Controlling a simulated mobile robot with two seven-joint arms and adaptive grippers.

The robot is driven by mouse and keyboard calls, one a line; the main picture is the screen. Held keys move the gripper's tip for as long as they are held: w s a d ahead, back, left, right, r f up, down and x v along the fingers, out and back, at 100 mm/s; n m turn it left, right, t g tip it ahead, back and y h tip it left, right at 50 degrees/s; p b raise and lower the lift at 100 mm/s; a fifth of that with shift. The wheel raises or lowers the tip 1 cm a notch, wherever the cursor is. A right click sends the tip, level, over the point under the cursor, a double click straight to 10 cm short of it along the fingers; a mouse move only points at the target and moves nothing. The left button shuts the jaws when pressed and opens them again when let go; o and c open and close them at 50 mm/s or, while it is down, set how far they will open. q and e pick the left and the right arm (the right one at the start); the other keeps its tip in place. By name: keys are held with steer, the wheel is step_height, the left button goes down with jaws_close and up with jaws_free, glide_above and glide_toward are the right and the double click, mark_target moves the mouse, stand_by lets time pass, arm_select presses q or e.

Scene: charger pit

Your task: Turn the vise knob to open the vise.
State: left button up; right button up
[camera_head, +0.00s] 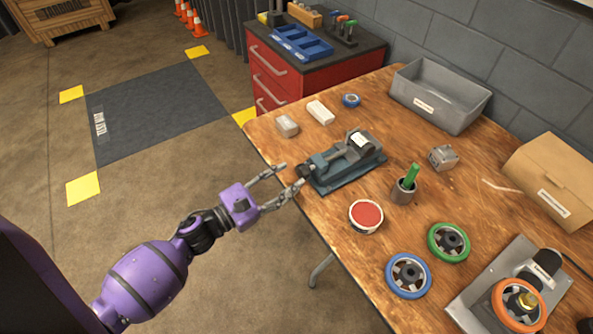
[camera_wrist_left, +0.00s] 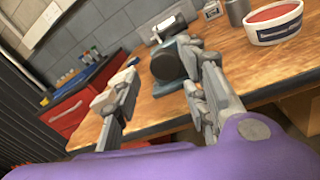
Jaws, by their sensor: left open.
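The vise (camera_head: 346,165) is a blue-grey bench vise near the left edge of the wooden table. Its dark round knob (camera_head: 304,171) points toward my left gripper. My left gripper (camera_head: 285,179) is open, with its two fingers spread just short of the knob. In the left wrist view the knob (camera_wrist_left: 167,64) shows as a dark disc beyond the fingers, closer to the right finger. I cannot tell whether a finger touches it. The vise body is partly hidden behind the knob and the right finger there. My right gripper is not in view.
On the wooden table (camera_head: 300,152), a red-topped tin (camera_head: 366,216) and a cup with a green handle (camera_head: 404,190) stand near the vise. Two small blocks lie behind it. A grey bin (camera_head: 440,95), wheels and a cardboard box (camera_head: 551,180) are farther right. Floor left of the table is clear.

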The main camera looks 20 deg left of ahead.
mark_target(297, 170)
arm_select(q)
steer(key=x, duration=0.2)
steer(key=shift+w+d, duration=0.15)
steer(key=shift+w, duration=0.15)
steer(key=shift+w+d, duration=0.3)
steer(key=shift+w, duration=0.1)
steer(key=c, duration=1)
steer(key=shift+w+a+r, duration=0.1)
